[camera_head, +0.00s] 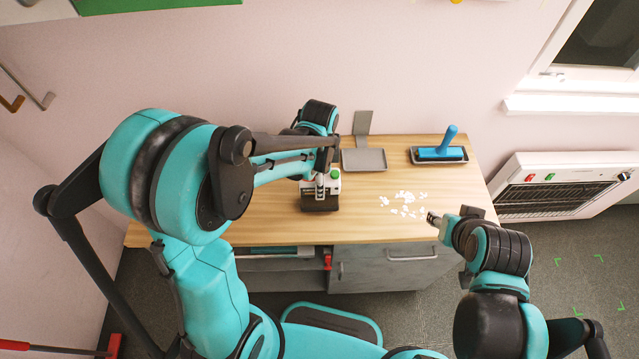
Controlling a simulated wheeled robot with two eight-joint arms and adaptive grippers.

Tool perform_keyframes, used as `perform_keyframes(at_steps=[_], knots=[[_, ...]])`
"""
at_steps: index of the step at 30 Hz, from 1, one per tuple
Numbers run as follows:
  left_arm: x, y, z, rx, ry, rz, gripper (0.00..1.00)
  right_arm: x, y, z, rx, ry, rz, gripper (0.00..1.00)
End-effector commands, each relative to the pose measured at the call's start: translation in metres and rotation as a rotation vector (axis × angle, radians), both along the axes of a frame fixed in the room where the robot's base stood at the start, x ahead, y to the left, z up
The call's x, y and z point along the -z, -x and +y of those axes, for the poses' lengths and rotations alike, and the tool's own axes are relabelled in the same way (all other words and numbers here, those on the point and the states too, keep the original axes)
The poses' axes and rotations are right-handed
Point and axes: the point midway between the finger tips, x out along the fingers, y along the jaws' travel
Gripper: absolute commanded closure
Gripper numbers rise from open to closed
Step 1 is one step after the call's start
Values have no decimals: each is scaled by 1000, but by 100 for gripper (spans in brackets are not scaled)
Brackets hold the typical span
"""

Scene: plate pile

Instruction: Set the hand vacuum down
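The hand vacuum (321,203) is a small upright device with a dark lower body, a whitish top and a green spot. It is at the middle of the wooden worktop, and I cannot tell whether its base touches the wood. My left gripper (321,181) reaches down onto its upper part and appears shut on it; the arm and wrist hide part of the grip. My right gripper (432,217) is at the worktop's front right, apart from the vacuum. Its tips look together, with nothing between them.
White scraps (404,204) lie on the worktop (260,215) near my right gripper. A grey dustpan-like piece (364,159) lies behind them. A blue-handled tool (440,151) rests on a dark tray at the back right. A heater (560,187) stands right of the cabinet.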

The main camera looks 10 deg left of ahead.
Motion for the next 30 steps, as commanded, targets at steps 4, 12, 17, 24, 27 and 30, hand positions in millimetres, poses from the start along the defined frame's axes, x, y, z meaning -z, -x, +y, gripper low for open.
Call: perform_keyframes(at_steps=[4,12,17,24,27,30], knots=[[9,0,0,0,0,0,100,3,0,0,0,0,0,60],[11,0,0,0,0,0,100,5,0,0,0,0,0,60],[11,0,0,0,0,0,27,5,0,0,0,0,0,60],[11,0,0,0,0,0,27,5,0,0,0,0,0,60],[8,0,0,0,0,0,27,2,0,0,0,0,0,60],[-3,0,0,0,0,0,27,-2,0,0,0,0,0,60]])
